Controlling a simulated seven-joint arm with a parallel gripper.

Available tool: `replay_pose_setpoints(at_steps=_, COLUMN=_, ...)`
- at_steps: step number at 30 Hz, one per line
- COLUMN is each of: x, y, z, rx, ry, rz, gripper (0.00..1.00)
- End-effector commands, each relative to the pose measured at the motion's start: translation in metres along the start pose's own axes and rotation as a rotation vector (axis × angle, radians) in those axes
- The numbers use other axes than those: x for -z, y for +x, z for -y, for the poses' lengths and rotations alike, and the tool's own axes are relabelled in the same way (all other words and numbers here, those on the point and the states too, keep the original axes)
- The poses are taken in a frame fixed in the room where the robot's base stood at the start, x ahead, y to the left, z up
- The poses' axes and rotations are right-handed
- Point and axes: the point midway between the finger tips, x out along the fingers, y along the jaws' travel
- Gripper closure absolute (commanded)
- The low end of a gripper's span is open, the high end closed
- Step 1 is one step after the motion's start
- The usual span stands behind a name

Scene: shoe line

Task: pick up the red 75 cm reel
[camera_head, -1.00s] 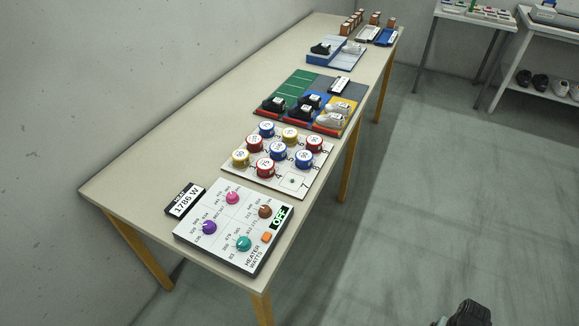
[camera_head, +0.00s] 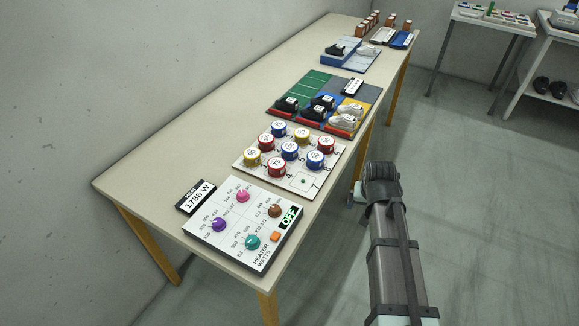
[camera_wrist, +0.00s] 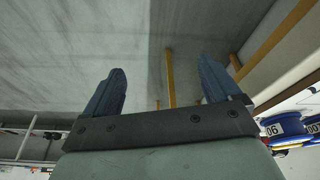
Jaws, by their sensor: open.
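A white numbered board (camera_head: 303,181) on the table holds several red, blue and yellow reels with white labelled tops. Red reels stand at the front (camera_head: 277,168), the back left (camera_head: 266,143) and the right (camera_head: 326,146); the labels are too small to tell surely which reads 75. My gripper (camera_wrist: 161,66) is open and empty, its two blue fingers spread over open floor in the wrist view. A blue reel (camera_wrist: 286,124) shows at the right edge there. In the head view my arm is right of the table, apart from the reels.
A heater panel (camera_head: 240,228) with knobs and a 1786 W display (camera_head: 195,197) stand in front of the board. A coloured tray with shoes (camera_head: 318,105) is behind it. The table (camera_head: 175,155) is bare along the wall side.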

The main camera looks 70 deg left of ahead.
Motion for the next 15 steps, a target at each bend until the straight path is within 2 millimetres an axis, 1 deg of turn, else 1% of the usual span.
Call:
replay_pose_setpoints(at_steps=1, x=0.013, y=-0.016, z=0.025, rx=0.012, ry=-0.027, rz=-0.025, gripper=0.10)
replay_pose_setpoints(at_steps=2, x=0.018, y=-0.024, z=0.037, rx=0.018, ry=-0.040, rz=-0.037, gripper=0.10)
replay_pose_setpoints(at_steps=3, x=0.024, y=-0.034, z=0.053, rx=0.026, ry=-0.058, rz=-0.052, gripper=0.10)
replay_pose_setpoints(at_steps=5, x=0.032, y=-0.050, z=0.078, rx=0.038, ry=-0.083, rz=-0.074, gripper=0.10)
replay_pose_setpoints(at_steps=6, x=0.036, y=-0.061, z=0.094, rx=0.047, ry=-0.101, rz=-0.088, gripper=0.10)
replay_pose_setpoints(at_steps=8, x=0.041, y=-0.077, z=0.120, rx=0.061, ry=-0.128, rz=-0.109, gripper=0.10)
replay_pose_setpoints(at_steps=9, x=0.044, y=-0.088, z=0.138, rx=0.071, ry=-0.146, rz=-0.123, gripper=0.10)
replay_pose_setpoints(at_steps=11, x=0.047, y=-0.104, z=0.165, rx=0.086, ry=-0.173, rz=-0.141, gripper=0.10)
replay_pose_setpoints(at_steps=12, x=0.049, y=-0.115, z=0.181, rx=0.096, ry=-0.190, rz=-0.154, gripper=0.10)
replay_pose_setpoints(at_steps=15, x=0.050, y=-0.138, z=0.217, rx=0.117, ry=-0.226, rz=-0.179, gripper=0.10)
